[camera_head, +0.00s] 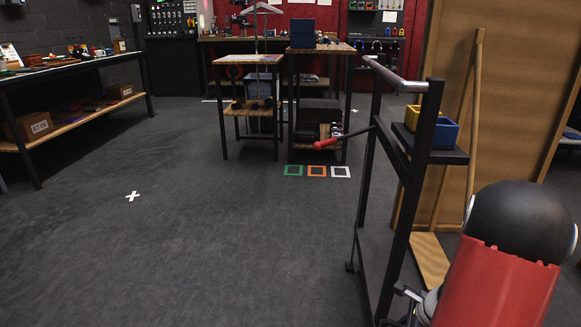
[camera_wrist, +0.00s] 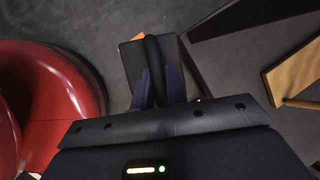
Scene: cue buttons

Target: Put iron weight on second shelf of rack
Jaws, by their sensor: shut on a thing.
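In the wrist view my gripper (camera_wrist: 160,72) has its two dark fingers closed around the bar handle of a black block, which looks like the iron weight (camera_wrist: 138,64). The block's far part shows beyond the fingertips, and its underside is hidden. In the head view neither the fingertips nor the weight can be made out. A black upright frame with a silver top bar (camera_head: 393,75) stands close on the right. It carries a dark shelf (camera_head: 457,156). Farther back is a dark-legged stand with wooden shelves (camera_head: 237,112). I cannot tell which of these is the rack.
A blue bin (camera_head: 444,133) and a yellow bin (camera_head: 413,113) sit on the near frame's shelf. A brown panel (camera_head: 510,80) stands behind it. A long bench (camera_head: 65,68) lines the left. Green, orange and white floor squares (camera_head: 293,170) lie before the back stands. The middle floor is clear.

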